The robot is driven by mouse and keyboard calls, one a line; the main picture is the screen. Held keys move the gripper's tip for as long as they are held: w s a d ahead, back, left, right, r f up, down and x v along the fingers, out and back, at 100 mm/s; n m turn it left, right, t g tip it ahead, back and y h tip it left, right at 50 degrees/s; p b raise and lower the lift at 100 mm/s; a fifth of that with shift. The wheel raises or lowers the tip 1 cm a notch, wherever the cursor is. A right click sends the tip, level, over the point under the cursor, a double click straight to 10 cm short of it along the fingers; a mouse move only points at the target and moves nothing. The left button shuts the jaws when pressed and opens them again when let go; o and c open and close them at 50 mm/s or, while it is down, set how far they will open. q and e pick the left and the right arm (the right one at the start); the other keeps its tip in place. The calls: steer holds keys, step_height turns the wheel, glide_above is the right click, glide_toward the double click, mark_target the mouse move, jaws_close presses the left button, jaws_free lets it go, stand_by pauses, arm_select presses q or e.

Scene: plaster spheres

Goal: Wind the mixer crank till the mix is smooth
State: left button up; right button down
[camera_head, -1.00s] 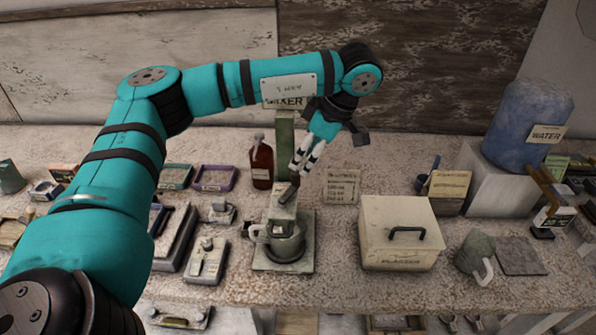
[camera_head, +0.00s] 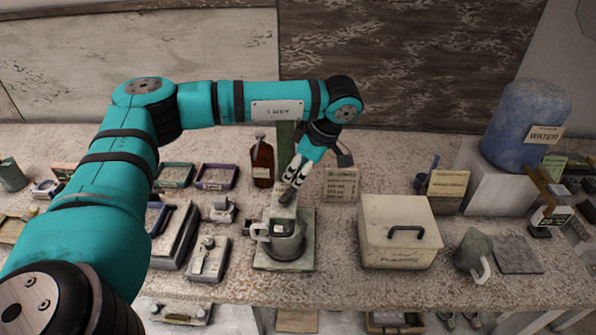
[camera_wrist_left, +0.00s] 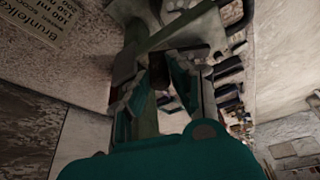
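The mixer stands at the middle of the bench, with a grey base plate (camera_head: 305,262), a green-grey column (camera_head: 285,145) and a metal pot (camera_head: 287,244) under its head. The dark crank handle (camera_head: 287,196) is on top of the head. My left gripper (camera_head: 291,182) reaches down from above, its pale fingertips closed at the handle's upper end. In the left wrist view, the fingers (camera_wrist_left: 163,95) stand either side of a dark piece, partly in shadow. The mix inside the pot is hidden. My right gripper is out of view.
Right of the mixer are a cream plaster box (camera_head: 400,232) and a blue water container (camera_head: 526,125) on a block. A brown bottle (camera_head: 262,163) and a notice card (camera_head: 341,185) stand behind. Small trays and tools crowd the left.

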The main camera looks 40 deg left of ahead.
arm_select(q)
jaws_close()
steer(key=shift+a+f+n, duration=0.1)
steer(key=shift+a+n, duration=0.15)
steer(key=shift+n, duration=0.35)
steer(key=shift+a+g, duration=0.1)
steer(key=shift+g, duration=0.2)
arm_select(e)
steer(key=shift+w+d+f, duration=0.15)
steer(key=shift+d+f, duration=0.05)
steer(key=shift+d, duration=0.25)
arm_select(q)
steer(key=o, duration=0.8)
jaws_free()
steer(key=shift+r, duration=0.2)
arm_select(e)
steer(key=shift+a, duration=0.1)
